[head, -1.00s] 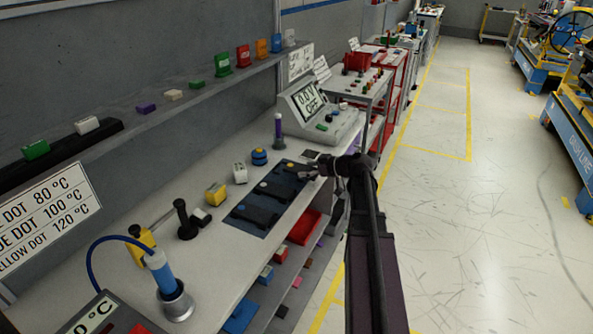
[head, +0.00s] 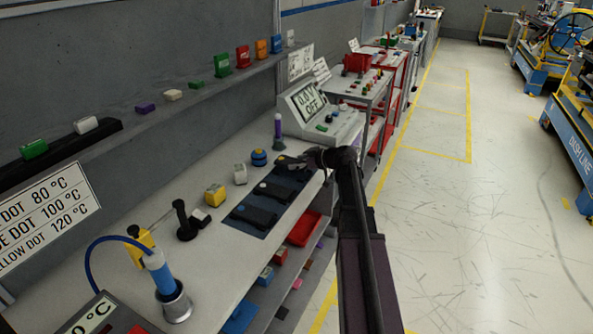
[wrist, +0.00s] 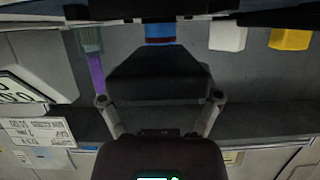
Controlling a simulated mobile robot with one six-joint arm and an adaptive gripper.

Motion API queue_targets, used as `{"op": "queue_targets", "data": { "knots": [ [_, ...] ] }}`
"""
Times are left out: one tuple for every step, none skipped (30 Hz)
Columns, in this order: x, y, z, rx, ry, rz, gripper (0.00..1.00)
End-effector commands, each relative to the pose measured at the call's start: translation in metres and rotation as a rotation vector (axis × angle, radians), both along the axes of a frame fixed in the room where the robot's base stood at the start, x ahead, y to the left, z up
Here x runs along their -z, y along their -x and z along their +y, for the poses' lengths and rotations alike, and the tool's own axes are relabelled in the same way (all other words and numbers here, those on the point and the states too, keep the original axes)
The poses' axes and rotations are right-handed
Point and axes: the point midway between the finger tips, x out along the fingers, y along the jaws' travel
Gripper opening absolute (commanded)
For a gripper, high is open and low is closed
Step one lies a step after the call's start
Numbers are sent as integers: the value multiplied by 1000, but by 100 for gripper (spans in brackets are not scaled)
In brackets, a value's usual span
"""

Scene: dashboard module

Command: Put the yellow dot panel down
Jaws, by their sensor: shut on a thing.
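A dark, wedge-edged panel (wrist: 158,75) is between the fingers of my gripper (wrist: 160,103) in the wrist view; no dot shows on that side. In the head view my gripper (head: 300,160) is over the far end of the dark blue mat (head: 243,226) on the bench, shut on this panel, and a small pale dot shows at its tip. I cannot tell whether the panel touches the mat. Two other dark panels lie on the mat, the middle one (head: 276,190) and the near one (head: 257,214). My gripper hides part of the mat's far end.
Left of the mat stand a blue-and-yellow round piece (head: 259,158), a white block (head: 240,174) and a yellow block (head: 214,195). A purple-handled tool (head: 278,130) and the meter (head: 310,108) stand beyond. A shelf (head: 180,101) runs along the wall. The bench's front edge is close on the right.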

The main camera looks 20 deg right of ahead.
Motion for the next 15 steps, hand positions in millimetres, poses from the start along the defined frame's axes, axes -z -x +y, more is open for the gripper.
{"op": "queue_targets", "data": {
  "knots": [
    [7, -4, 0, 0, 0, 0, 21],
    [11, -3, 0, 0, 0, 0, 21],
    [15, -2, 0, 0, 0, 0, 21],
    [17, -2, 0, 0, 0, 0, 21],
    [20, -2, 0, 0, 0, 0, 21],
    [23, -2, 0, 0, 0, 0, 21],
    [25, -2, 0, 0, 0, 0, 21],
    [27, -2, 0, 0, 0, 0, 21],
    [29, -2, 0, 0, 0, 0, 21],
    [30, -2, 0, 0, 0, 0, 21],
    [31, -2, 0, 0, 0, 0, 21],
    [32, -2, 0, 0, 0, 0, 21],
    [32, -2, 0, 0, 0, 0, 21],
    [32, -2, 0, 0, 0, 0, 21],
    [32, -2, 0, 0, 0, 0, 21]
  ]
}}
